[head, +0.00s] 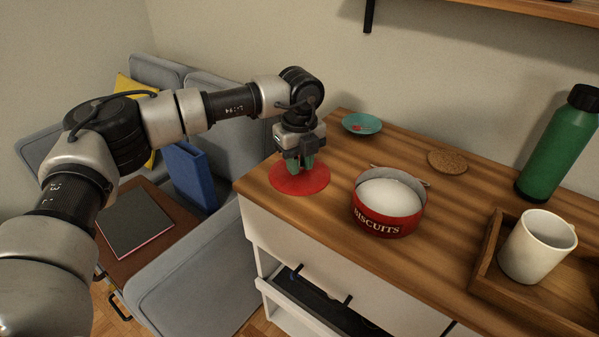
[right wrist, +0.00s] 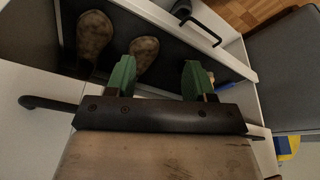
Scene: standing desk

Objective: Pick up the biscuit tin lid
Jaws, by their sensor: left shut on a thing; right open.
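The biscuit tin lid (head: 300,183) is a flat red disc near the left end of the wooden desk top. My left gripper (head: 303,168) comes down over it from above, its green fingers shut at the lid's middle. The fingers hide the part they hold. I cannot tell whether the lid touches the desk or is slightly raised. The biscuit tin (head: 384,222) is red, labelled BISCUITS, uncovered and pale inside, to the right of the lid. My right gripper (right wrist: 158,76) is open and empty in the right wrist view.
A teal dish (head: 362,124), cork coaster (head: 447,161) and green bottle (head: 560,145) stand behind. A white mug (head: 537,246) is in a wooden tray (head: 484,262). An open drawer (head: 312,309) juts out below the desk top. Brown mottled things (right wrist: 95,38) lie near my right gripper.

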